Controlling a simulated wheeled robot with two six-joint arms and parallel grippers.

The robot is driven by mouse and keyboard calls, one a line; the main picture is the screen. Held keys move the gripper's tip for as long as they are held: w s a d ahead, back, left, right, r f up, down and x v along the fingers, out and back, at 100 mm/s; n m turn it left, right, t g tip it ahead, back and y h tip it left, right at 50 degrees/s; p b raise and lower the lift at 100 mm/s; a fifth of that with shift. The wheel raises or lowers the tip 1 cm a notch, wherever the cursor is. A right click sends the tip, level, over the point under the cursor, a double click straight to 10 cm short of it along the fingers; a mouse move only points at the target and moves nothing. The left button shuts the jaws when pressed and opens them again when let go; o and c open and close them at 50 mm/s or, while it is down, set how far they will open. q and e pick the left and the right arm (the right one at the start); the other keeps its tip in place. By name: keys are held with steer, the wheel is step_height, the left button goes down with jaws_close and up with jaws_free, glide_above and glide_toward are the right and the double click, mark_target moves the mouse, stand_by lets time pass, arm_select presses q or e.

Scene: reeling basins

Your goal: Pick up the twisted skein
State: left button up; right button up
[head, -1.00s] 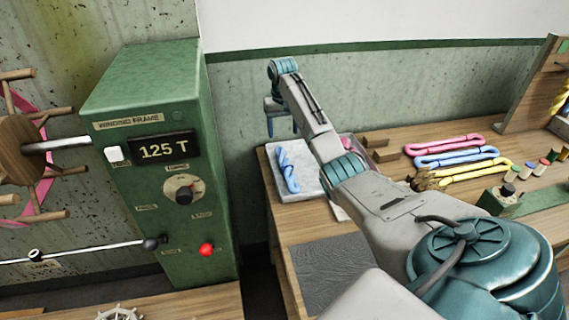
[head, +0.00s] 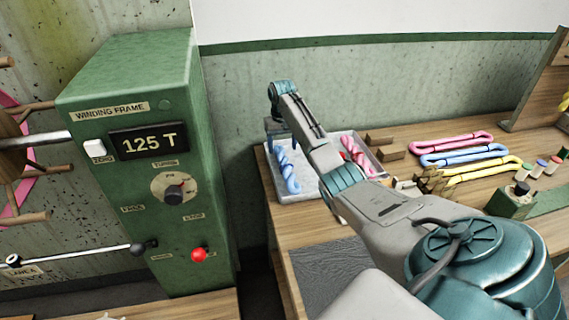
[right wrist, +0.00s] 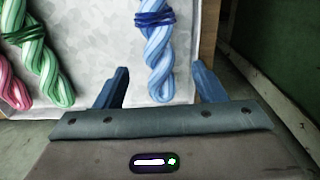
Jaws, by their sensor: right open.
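A pale blue twisted skein (head: 290,171) lies in a light tray (head: 312,190) at the left end of the wooden table. In the right wrist view, the blue skein (right wrist: 158,62) has a dark blue tie around it. A green twisted skein (right wrist: 43,58) and a pink one (right wrist: 10,88) lie to its left. My right gripper (head: 275,129) is at the tray's far left edge. In the right wrist view my right gripper (right wrist: 160,75) is open, its fingers on either side of the blue skein's lower end, apart from it. My left gripper is out of view.
A green winding frame (head: 150,210) reading 125 T stands at left. Wooden blocks (head: 390,150), loose pink (head: 452,141), blue (head: 455,159) and yellow (head: 490,171) skeins lie right of the tray. A dark textured mat (head: 330,270) lies nearer.

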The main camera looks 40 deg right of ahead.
mark_target(283, 158)
step_height(283, 158, down, 5)
steer(key=shift+d+r+p, duration=0.15)
steer(key=shift+r+p, duration=0.05)
steer(key=shift+p, duration=0.65)
steer(key=shift+f, duration=0.3)
steer(key=c, duration=1.1)
